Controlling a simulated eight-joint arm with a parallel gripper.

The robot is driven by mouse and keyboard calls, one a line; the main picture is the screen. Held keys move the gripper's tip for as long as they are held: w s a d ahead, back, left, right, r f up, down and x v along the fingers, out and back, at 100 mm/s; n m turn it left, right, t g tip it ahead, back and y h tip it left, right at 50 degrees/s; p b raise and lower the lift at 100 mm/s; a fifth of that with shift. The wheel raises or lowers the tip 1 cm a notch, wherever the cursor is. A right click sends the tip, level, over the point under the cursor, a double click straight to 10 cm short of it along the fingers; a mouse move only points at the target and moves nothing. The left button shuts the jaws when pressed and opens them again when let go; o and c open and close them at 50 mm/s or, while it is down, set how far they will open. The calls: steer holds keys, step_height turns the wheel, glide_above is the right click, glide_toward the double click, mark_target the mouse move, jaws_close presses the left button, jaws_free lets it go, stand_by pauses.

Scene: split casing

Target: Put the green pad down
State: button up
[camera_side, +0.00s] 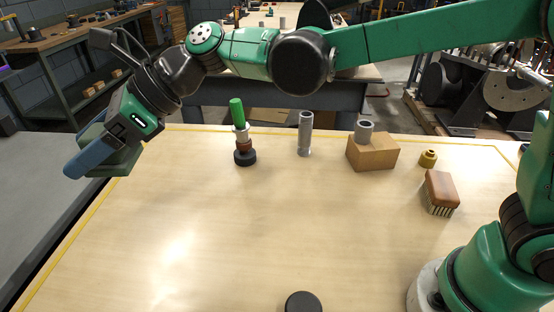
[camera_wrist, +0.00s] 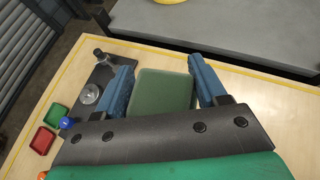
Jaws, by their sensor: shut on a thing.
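The green pad (camera_wrist: 163,98) is a flat, dull green block between the two blue fingers of my gripper (camera_wrist: 160,76) in the wrist view. My gripper is shut on it. In the side view my gripper (camera_side: 84,164) is at the far left, tilted down over the table's left edge region. The pad (camera_side: 118,163) shows there partly behind the near blue finger. It appears held up off the surface, but its exact height is hard to tell.
A green-topped stack (camera_side: 238,130), a metal tube (camera_side: 305,134), a wooden block (camera_side: 373,153) with a metal ring, a brass piece (camera_side: 428,158) and a brush (camera_side: 440,191) stand on the table. A black disc (camera_side: 303,302) is at the front. The table's middle is clear. The wrist view shows a red tray (camera_wrist: 43,140).

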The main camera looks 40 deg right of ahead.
steer(key=d+r+m+t+h, duration=0.1)
steer(key=d+m+t+h, duration=0.1)
steer(key=d, duration=0.7)
steer(key=d+r+m+t+h, duration=0.2)
steer(key=d+m, duration=0.3)
steer(key=d, duration=0.5)
steer(key=w+d+r+m+t+h, duration=0.1)
steer(key=d+r+m+t+h, duration=0.1)
steer(key=d, duration=0.8)
steer(key=shift+m+t+h, duration=0.7)
steer(key=shift+t, duration=0.1)
steer(key=s+a+f+n+g+y, duration=0.1)
steer(key=a+f+n+g+y, duration=0.3)
steer(key=a+n, duration=0.4)
steer(key=g+y, duration=0.1)
steer(key=y, duration=0.1)
steer(key=shift+s+a+n+g+y, duration=0.25)
steer(key=shift+a+n+g+y, duration=0.05)
steer(key=shift+g+y, duration=0.1)
steer(key=n+g, duration=0.9)
glide_above(253, 236)
step_height(253, 236, down, 2)
steer(key=shift+g+y, duration=0.3)
step_height(253, 236, down, 20)
